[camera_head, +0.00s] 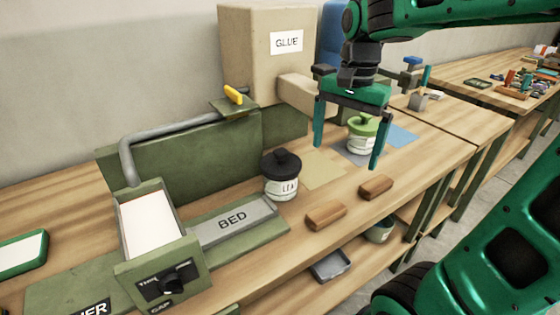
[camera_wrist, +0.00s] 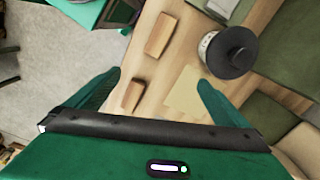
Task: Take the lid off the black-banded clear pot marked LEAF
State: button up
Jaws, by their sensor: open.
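The clear pot marked LEAF (camera_head: 281,188) stands upright on the workbench, left of my gripper in the head view. Its black knobbed lid (camera_head: 281,162) is on. In the wrist view the black lid (camera_wrist: 230,52) shows from above at the upper right, beyond the right fingertip, with a little of the pot (camera_wrist: 203,45) beside it. My gripper (camera_head: 347,158) is open and empty above the bench, fingers pointing down. In the wrist view the gripper (camera_wrist: 159,77) has bare wood and a tan mat between its fingers.
A green-lidded pot (camera_head: 362,136) appears behind my fingers in the head view. Two brown wooden blocks (camera_head: 326,214) (camera_head: 375,187) lie near the front edge. The BED plate (camera_head: 232,224) is left of the LEAF pot. A GLUE box (camera_head: 262,60) stands behind; a tan mat (camera_head: 323,170) lies flat.

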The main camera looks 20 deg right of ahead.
aim_at(280, 151)
jog(key=w+a+r+m, duration=0.1)
jog(key=w+a, duration=0.2)
jog(key=w+a+r+m, duration=0.1)
jog(key=w+a+r, duration=0.1)
jog(key=w+a, duration=0.1)
jog(key=w+a+r+m, duration=0.1)
jog(key=w+a+m, duration=0.1)
jog(key=w+a, duration=0.1)
jog(key=shift+w+a+r, duration=0.15)
jog(key=shift+a+r, duration=0.25)
jog(key=shift+a, duration=0.25)
jog(key=shift+w+a, duration=0.15)
jog(key=shift+a, duration=0.15)
notch_tip(280, 151, down, 6)
jog(key=shift+r, duration=0.25)
jog(key=shift+w+a+f, duration=0.1)
jog(key=shift+a+f, duration=0.05)
jog(key=shift+f, duration=1.15)
jog(key=shift+w+a+f, duration=0.1)
jog(key=shift+f, duration=1.15)
jog(key=c, duration=0.9)
